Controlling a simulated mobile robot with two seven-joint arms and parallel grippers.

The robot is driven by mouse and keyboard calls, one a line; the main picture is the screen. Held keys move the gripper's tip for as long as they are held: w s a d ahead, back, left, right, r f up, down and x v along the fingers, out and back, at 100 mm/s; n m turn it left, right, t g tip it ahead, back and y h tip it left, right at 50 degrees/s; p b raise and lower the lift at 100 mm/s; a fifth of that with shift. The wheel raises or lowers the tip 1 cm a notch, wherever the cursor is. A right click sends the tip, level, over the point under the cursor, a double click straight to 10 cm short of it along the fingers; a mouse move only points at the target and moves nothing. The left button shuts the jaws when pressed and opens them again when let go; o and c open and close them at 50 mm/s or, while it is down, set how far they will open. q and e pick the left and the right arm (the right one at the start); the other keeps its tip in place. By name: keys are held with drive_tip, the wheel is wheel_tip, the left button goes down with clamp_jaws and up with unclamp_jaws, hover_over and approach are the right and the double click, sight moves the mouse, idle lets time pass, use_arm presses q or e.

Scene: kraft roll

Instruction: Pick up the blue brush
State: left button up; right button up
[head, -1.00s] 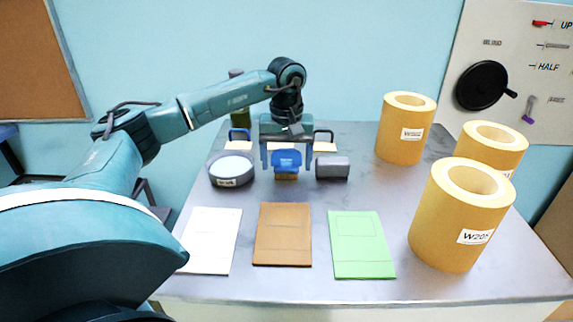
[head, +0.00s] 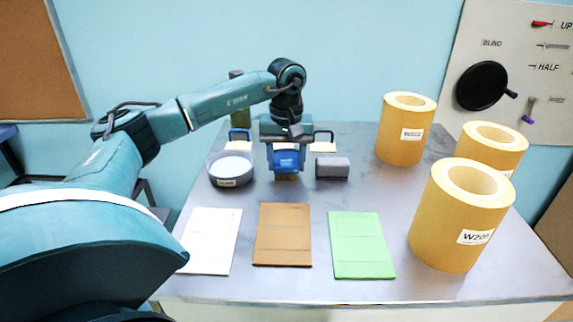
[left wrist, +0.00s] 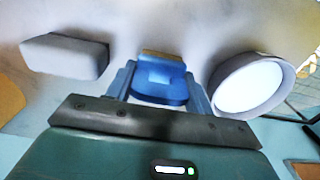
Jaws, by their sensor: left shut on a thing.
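The blue brush (head: 287,160) stands near the back middle of the table, with a tan lower edge showing beneath its blue body. It also shows in the left wrist view (left wrist: 160,82), between the two fingers. My left gripper (head: 286,165) comes down on it from above and is shut on it, one finger at each side. In the left wrist view the gripper (left wrist: 160,92) has both fingers against the brush's sides. The brush appears to be at table height; I cannot tell whether it touches the table. My right gripper is not in view.
A round grey dish (head: 231,170) is left of the brush and a grey block (head: 332,168) right of it, both close. White (head: 212,240), brown (head: 283,235) and green (head: 361,245) folders lie in front. Large kraft rolls (head: 462,215) stand at the right.

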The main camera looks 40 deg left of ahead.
sight(286, 152)
use_arm(q)
wheel_tip(286, 152, up, 10)
drive_tip(key=shift+r+b, duration=0.1)
drive_tip(key=shift+b, duration=0.3)
drive_tip(key=o, duration=0.5)
drive_tip(key=c, duration=0.4)
